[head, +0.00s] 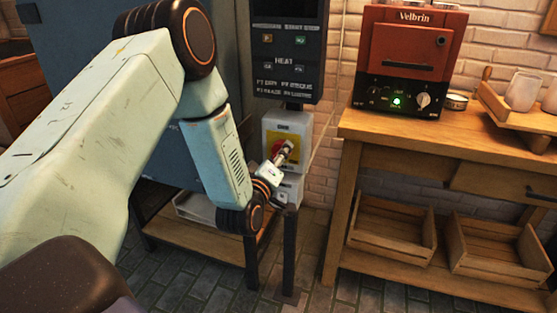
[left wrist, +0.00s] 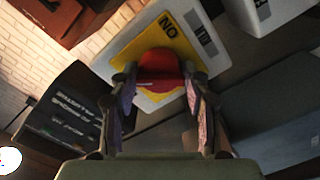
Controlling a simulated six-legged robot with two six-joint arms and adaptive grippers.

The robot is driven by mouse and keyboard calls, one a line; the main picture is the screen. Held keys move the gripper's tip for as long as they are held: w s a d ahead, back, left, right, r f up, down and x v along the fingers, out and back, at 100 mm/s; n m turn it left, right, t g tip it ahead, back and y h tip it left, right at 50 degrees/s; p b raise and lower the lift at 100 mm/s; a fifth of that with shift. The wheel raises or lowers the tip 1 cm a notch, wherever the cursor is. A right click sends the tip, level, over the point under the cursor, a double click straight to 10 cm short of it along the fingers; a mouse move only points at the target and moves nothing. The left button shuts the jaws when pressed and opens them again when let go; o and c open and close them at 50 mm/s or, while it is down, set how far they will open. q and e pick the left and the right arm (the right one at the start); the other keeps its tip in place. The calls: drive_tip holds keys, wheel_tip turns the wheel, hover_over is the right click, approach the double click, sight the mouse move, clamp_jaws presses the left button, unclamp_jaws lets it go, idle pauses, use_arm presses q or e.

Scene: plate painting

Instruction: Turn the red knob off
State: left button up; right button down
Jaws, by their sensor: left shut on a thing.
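The red knob (head: 276,146) sits on a yellow plate on the front of a pale switch box (head: 297,123), below a dark control panel. My left gripper (head: 284,152) reaches it from the front and covers part of it. In the left wrist view the red knob (left wrist: 160,66) is between the fingertips of my left gripper (left wrist: 160,80), one finger on each side, and the jaws are shut on it. The yellow plate (left wrist: 128,48) shows "NO" lettering, seen rotated. The knob's exact angle is hard to read. My right gripper is not in view.
The dark control panel (head: 287,75) hangs just above the switch box. A red Velbrin oven (head: 411,45) with a lit green light stands on a wooden bench (head: 450,128) at right. Wooden crates (head: 392,235) sit on its lower shelf. Tiled floor is open in front.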

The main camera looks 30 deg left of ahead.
use_arm(q)
drive_tip(key=shift+n+b, duration=1.75)
drive_tip(key=shift+n, duration=1.85)
drive_tip(key=o, duration=1.1)
drive_tip(key=v, duration=1.2)
drive_tip(key=shift+s, duration=0.1)
